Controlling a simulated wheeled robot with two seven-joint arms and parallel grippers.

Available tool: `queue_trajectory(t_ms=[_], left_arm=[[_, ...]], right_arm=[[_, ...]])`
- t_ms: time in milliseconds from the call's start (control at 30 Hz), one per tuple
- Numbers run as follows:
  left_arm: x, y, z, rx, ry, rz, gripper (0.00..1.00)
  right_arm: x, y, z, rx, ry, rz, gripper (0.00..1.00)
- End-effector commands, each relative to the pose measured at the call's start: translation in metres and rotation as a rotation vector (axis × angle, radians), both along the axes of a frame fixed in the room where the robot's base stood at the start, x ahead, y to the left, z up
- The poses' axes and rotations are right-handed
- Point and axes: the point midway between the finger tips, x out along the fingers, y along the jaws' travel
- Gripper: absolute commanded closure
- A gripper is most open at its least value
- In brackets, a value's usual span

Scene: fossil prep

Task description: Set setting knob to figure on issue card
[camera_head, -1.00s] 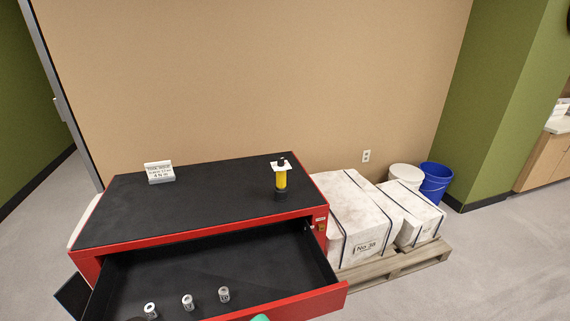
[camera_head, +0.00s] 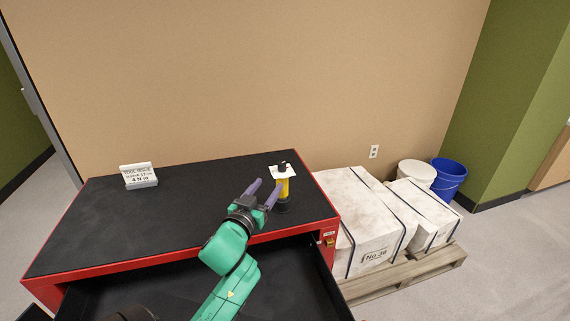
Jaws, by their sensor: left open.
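The yellow tool (camera_head: 284,187) stands upright on the black cabinet top near its right end. It has a black base, a white plate and a small black setting knob (camera_head: 282,167) on top. The issue card (camera_head: 139,176) is a white sign at the left of the top; its lowest line reads "4 N m", and the smaller lines are hard to read. My left gripper (camera_head: 265,188) is open, with purple fingers pointing toward the tool. Its right finger overlaps the tool's left side in the picture; I cannot tell whether they touch. My right gripper is not in view.
The red cabinet's drawer (camera_head: 180,285) is open below my left arm. Right of the cabinet, white strapped blocks (camera_head: 365,215) sit on a wooden pallet (camera_head: 420,272), with white and blue buckets (camera_head: 448,180) behind. The middle of the black top is clear.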

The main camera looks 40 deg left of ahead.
Motion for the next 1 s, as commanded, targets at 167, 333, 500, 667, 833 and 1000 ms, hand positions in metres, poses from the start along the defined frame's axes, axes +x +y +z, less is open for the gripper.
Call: queue_trajectory(t_ms=[167, 333, 500, 667, 833, 1000], left_arm=[[0.027, 0.009, 0.006, 0.003, -0.007, -0.001, 0.38], [0.071, 0.023, 0.004, 0.003, -0.004, -0.001, 0.38], [0.111, 0.037, 0.004, 0.002, -0.005, 0.0, 0.38], [0.132, 0.043, 0.001, 0.001, -0.002, -0.001, 0.38], [0.137, 0.045, 0.001, 0.0, -0.001, -0.001, 0.38], [0.136, 0.045, 0.0, 0.0, -0.001, -0.001, 0.57]], right_arm=[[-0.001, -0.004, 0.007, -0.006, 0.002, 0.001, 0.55], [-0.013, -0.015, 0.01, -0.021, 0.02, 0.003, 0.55], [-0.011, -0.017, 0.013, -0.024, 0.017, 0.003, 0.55], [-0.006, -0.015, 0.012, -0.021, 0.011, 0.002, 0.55], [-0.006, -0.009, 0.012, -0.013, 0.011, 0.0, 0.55], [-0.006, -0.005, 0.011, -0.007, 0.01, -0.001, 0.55]])
